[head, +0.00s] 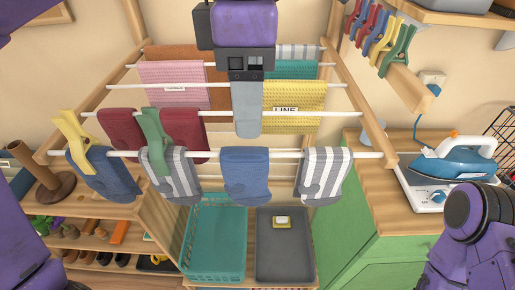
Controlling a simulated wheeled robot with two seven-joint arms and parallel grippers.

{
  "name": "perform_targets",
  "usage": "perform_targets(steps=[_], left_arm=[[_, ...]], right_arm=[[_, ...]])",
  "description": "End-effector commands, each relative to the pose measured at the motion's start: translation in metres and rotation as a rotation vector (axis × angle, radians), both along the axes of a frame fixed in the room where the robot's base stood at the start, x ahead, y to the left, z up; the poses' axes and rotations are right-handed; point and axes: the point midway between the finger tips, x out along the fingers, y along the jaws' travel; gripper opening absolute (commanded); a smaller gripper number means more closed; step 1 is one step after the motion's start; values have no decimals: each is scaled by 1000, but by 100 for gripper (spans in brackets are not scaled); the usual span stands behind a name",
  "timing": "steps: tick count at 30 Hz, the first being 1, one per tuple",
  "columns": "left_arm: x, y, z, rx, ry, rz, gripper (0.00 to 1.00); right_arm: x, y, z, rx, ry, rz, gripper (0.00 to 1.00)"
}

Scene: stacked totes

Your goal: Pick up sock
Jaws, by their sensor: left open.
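Several socks hang over the front rod of a wooden drying rack. From left they are a dark blue sock (108,178) with a yellow clothespin (72,135), a grey striped sock (172,178) with a green clothespin (154,142), a blue sock (246,178) and another grey striped sock (323,176). Dark red socks (184,132) hang on the rod behind. My left gripper (246,128) points down at the top middle, above and behind the plain blue sock in the picture. It is open, and no sock shows in it. My right gripper is out of view.
Pink (172,82) and yellow (294,103) cloths hang behind. Below stand a teal basket (216,196) and a dark grey tray (284,262) with a small yellow and white item. An iron (455,158) stands right. Spare clothespins (380,42) sit on a rail upper right.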

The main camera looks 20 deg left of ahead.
Motion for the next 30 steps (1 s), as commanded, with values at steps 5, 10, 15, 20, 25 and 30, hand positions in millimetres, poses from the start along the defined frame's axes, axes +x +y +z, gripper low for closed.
perform_targets(steps=[5, 10, 15, 20, 25, 30], left_arm=[[-2, 0, -34, 0, 1, -5, 57], [2, 1, -55, 0, 6, -5, 57], [3, 3, -86, 0, 7, -3, 57], [2, 3, -97, -1, 4, 1, 57], [2, 3, -97, -1, 4, 1, 51], [2, 3, -97, -1, 4, 1, 3]], right_arm=[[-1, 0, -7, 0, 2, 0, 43], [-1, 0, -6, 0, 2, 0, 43], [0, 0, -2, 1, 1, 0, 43], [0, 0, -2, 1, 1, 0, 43], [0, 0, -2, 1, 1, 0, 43], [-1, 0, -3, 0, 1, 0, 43]])
